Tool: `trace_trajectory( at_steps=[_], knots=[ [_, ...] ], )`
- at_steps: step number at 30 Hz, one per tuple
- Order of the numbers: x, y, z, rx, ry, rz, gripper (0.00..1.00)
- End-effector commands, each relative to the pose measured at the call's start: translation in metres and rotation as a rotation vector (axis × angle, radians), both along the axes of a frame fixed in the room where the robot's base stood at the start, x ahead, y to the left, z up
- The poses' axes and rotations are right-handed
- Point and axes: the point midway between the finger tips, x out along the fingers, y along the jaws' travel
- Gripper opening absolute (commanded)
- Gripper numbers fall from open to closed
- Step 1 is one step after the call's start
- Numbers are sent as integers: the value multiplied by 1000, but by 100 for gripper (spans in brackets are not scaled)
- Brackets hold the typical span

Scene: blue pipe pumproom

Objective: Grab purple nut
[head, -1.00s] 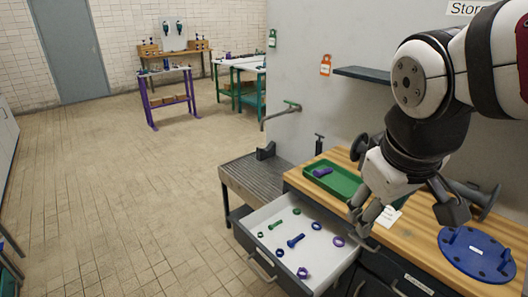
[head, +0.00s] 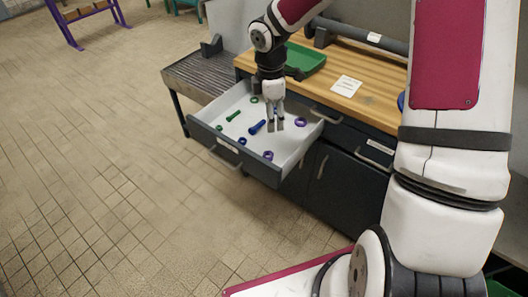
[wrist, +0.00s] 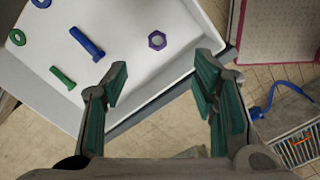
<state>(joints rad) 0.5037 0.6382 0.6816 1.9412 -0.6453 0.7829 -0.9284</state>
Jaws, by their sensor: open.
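The hexagonal purple nut (head: 268,155) lies flat near the front of the open drawer (head: 262,172) in the head view. What looks like the same nut (wrist: 157,40) shows in the wrist view, ahead of the gap between my fingertips. A second purple ring-like piece (head: 300,121) lies near the right side of the drawer. My gripper (head: 277,124) is open and points down over the drawer's right half. In the wrist view its fingers (wrist: 162,72) stand apart with nothing between them.
A blue bolt (head: 257,127), a green bolt (head: 233,116) and a blue ring (head: 242,141) lie left of the nut. The drawer's walls surround them. The wooden worktop (head: 365,95) with a green tray (head: 304,60) stands behind. Open floor (head: 110,190) lies in front and left.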

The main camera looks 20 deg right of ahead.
Motion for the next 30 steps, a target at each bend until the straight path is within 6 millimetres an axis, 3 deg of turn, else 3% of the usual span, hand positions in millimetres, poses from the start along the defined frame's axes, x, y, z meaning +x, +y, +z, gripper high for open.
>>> trace_trajectory(
  at_steps=[1, 6, 11, 18, 30],
  knots=[
    [6, 2, -15, 20, 8, 25, 53],
    [15, 6, -33, 51, 12, 78, 53],
    [15, 7, -51, 54, 14, 84, 53],
    [15, 7, -96, 54, 14, 82, 53],
    [13, 6, -132, 53, 15, 82, 53]
  ],
)
